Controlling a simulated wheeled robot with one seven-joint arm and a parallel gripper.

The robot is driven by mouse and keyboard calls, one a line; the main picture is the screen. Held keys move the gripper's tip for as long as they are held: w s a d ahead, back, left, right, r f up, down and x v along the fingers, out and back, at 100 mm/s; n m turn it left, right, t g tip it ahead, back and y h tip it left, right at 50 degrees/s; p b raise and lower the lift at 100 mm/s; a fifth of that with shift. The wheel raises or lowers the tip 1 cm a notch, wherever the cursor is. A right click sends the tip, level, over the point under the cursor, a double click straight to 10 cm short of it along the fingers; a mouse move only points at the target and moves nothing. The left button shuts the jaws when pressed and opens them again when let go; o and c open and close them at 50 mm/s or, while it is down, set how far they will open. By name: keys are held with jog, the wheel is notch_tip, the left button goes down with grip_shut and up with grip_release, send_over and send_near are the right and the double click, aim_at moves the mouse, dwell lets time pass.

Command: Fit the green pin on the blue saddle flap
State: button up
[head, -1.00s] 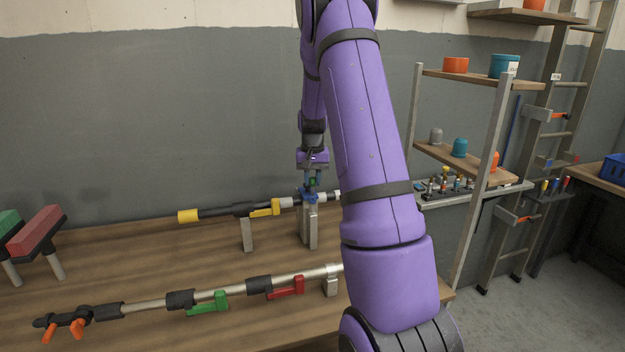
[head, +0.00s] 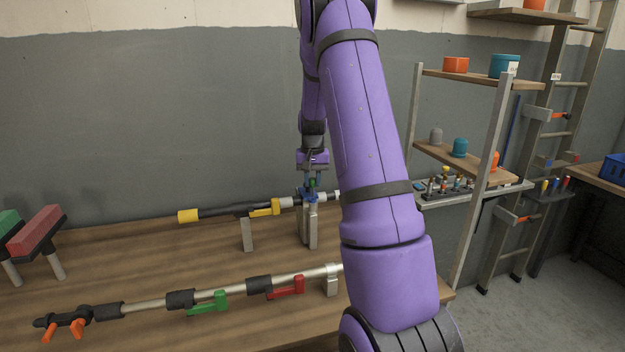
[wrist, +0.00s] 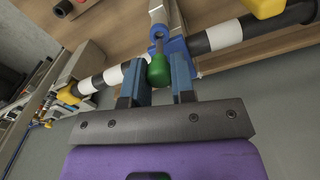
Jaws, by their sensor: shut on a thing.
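The green pin (wrist: 159,70) is between the two blue fingers of my gripper (wrist: 160,82) in the wrist view, with its grey shaft pointing away from the gripper. The blue saddle (wrist: 177,46) is around the pipe just beyond the pin. The shaft's end is over or at the saddle's flap; I cannot tell whether it is in a hole. In the head view my gripper (head: 312,184) points down over the blue saddle (head: 309,198) at the rear pipe, and the green pin (head: 312,183) shows small there.
The rear pipe has a yellow flap (head: 265,208) and a yellow end (head: 188,216), on grey posts (head: 247,235). The front pipe carries a green flap (head: 208,304) and a red flap (head: 287,287). A shelf rack (head: 465,160) stands right. My arm hides the bench's right part.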

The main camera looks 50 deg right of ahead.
aim_at(312, 178)
jog(key=shift+f, duration=2.05)
jog(key=o, duration=1)
notch_tip(312, 178, up, 11)
jog(key=shift+f, duration=0.1)
jog(key=shift+a, duration=0.1)
